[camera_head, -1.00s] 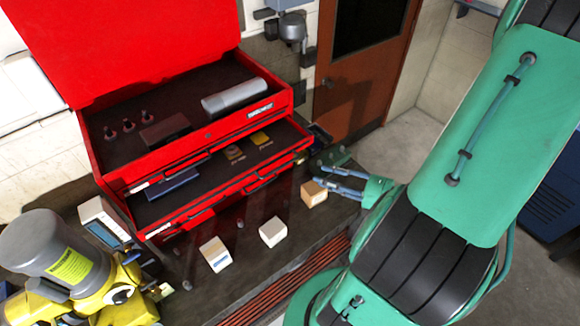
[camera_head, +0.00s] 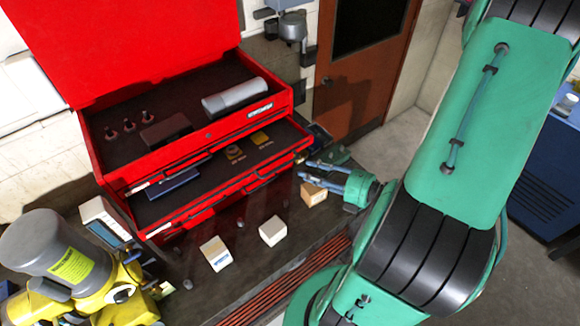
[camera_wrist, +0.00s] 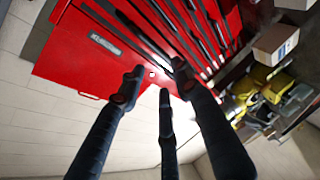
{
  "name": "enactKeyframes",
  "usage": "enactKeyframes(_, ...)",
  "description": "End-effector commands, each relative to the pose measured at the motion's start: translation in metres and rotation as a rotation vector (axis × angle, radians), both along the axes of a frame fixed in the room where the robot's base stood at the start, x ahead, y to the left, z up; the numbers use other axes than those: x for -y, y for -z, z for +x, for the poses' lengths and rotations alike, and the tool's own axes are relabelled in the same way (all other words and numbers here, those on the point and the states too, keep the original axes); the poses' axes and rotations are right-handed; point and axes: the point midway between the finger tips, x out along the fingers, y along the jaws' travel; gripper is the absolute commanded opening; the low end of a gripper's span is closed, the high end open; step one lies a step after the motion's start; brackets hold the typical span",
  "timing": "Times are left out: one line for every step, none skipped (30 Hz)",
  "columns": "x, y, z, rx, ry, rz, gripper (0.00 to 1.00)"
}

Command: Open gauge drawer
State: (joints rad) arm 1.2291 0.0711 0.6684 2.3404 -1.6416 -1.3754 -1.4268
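A red tool chest (camera_head: 196,145) stands on the bench with its lid up. A drawer (camera_head: 215,169) below the top tray is pulled out, showing a blue item and small yellow and dark items. More shut drawer fronts lie below it; I cannot tell which one is the gauge drawer. My gripper (camera_head: 306,170) is to the right of the chest, close to the open drawer's right front corner; contact cannot be told. In the wrist view my gripper (camera_wrist: 160,84) has its fingers spread with nothing held, in front of the red chest (camera_wrist: 85,52).
Several small boxes stand on the bench before the chest, including a brown one (camera_head: 313,193) just below my gripper and a white one (camera_head: 273,231). A yellow and grey motor (camera_head: 70,265) stands at the left. A brown door (camera_head: 365,60) is behind.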

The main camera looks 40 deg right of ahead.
Motion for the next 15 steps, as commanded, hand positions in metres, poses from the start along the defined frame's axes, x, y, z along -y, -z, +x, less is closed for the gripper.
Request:
enactKeyframes(-0.003, 0.001, 0.004, -0.001, -0.004, 0.0, 0.34)
enactKeyframes(-0.004, 0.001, 0.006, -0.001, -0.004, 0.001, 0.34)
enactKeyframes(-0.005, 0.001, 0.009, 0.0, -0.003, 0.002, 0.34)
enactKeyframes(-0.006, 0.002, 0.011, 0.0, -0.003, 0.002, 0.34)
enactKeyframes(-0.007, 0.002, 0.014, 0.0, -0.004, 0.002, 0.34)
enactKeyframes(-0.008, 0.003, 0.017, 0.0, -0.003, 0.002, 0.34)
enactKeyframes(-0.009, 0.004, 0.019, 0.0, -0.003, 0.002, 0.34)
enactKeyframes(-0.01, 0.004, 0.021, 0.0, -0.004, 0.002, 0.34)
enactKeyframes(-0.011, 0.005, 0.024, 0.0, -0.004, 0.002, 0.34)
enactKeyframes(-0.012, 0.005, 0.026, 0.0, -0.003, 0.002, 0.34)
enactKeyframes(-0.013, 0.006, 0.028, 0.0, -0.003, 0.002, 0.34)
enactKeyframes(-0.015, 0.006, 0.031, -0.001, -0.004, 0.001, 0.34)
enactKeyframes(-0.015, 0.007, 0.033, 0.0, -0.003, 0.001, 0.34)
enactKeyframes(-0.016, 0.007, 0.036, 0.0, -0.003, 0.002, 0.34)
enactKeyframes(-0.017, 0.008, 0.038, 0.0, -0.003, 0.002, 0.34)
